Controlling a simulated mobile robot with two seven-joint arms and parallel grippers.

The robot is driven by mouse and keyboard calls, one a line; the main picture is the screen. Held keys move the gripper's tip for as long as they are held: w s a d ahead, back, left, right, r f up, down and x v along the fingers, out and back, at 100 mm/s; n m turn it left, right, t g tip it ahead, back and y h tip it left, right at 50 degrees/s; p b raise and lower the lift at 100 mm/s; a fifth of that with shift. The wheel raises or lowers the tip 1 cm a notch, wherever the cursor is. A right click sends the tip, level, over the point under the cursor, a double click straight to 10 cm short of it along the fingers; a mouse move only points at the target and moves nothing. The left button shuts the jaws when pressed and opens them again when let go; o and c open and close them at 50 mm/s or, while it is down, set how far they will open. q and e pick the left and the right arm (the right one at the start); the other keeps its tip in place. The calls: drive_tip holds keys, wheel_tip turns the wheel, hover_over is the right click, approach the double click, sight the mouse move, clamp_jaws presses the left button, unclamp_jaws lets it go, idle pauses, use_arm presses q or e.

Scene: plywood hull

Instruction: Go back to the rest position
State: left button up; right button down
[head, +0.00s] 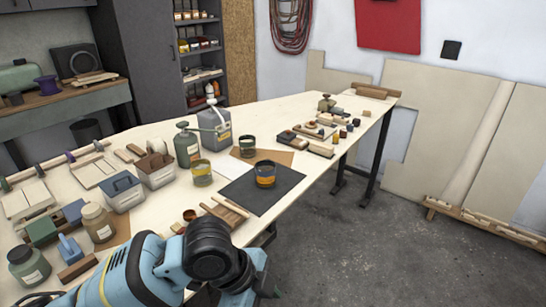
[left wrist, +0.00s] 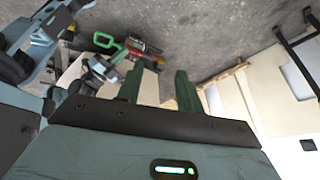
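My left arm reaches in from the bottom left in the head view, a blue link with a black joint in front of the worktable's near edge. Its gripper is below the frame there. In the left wrist view my left gripper (left wrist: 159,88) shows two green fingers standing well apart, with nothing held between them. The gripper points over grey concrete floor and pale panels, away from the tabletop. My right gripper cannot be made out in either view.
A long pale worktable (head: 290,108) carries jars, tins and wooden pieces. A dark tin with an orange band (head: 265,175) stands on a black mat (head: 287,190). Plywood panels (head: 440,130) lean on the wall at right. The concrete floor (head: 400,240) at right is clear.

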use_arm(q)
wheel_tip(320, 180, down, 12)
drive_tip(key=w+a+n+t+h, duration=0.1)
drive_tip(key=a+n+t+h, duration=0.15)
drive_tip(key=n+t, duration=0.65)
drive_tip(key=s+a+f+n+y, duration=0.6)
drive_tip(key=s+a+f+n, duration=0.4)
drive_tip(key=s+a+f, duration=0.3)
drive_tip(key=s+a, duration=0.2)
drive_tip(key=a, duration=0.2)
drive_tip(key=shift+a+f, duration=0.15)
drive_tip(key=shift+f, duration=0.25)
use_arm(e)
drive_tip(key=shift+s+f, duration=0.15)
drive_tip(key=shift+s, duration=0.15)
